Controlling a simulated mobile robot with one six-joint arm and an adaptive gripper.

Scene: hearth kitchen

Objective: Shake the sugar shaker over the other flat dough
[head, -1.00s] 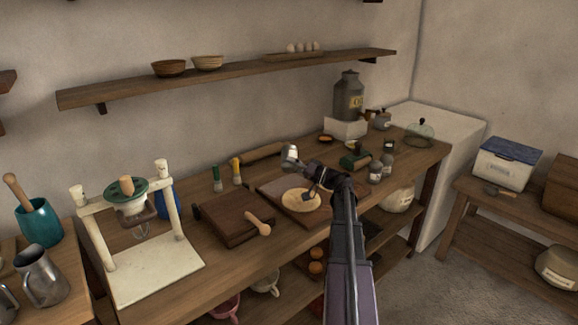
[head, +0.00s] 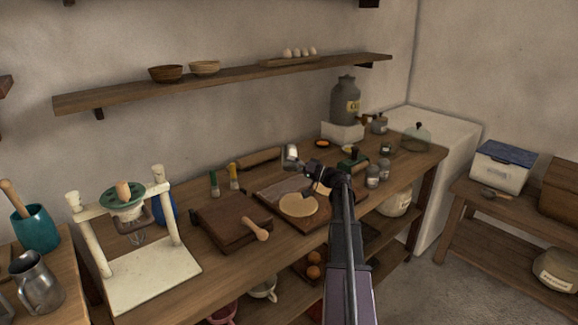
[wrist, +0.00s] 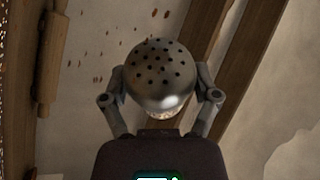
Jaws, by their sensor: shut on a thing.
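The sugar shaker (head: 291,153) has a shiny metal head and is in my gripper (head: 307,168), raised over the back part of the worktop. In the wrist view its domed, perforated top (wrist: 160,70) faces the camera between the two fingers of my gripper (wrist: 160,100), which are shut on it. One round, pale flat dough (head: 298,205) lies on a board below and in front of the gripper. My arm hides part of the board's right side.
Small jars (head: 372,176) stand right of my arm. A white-framed stand (head: 150,275) is at the left.

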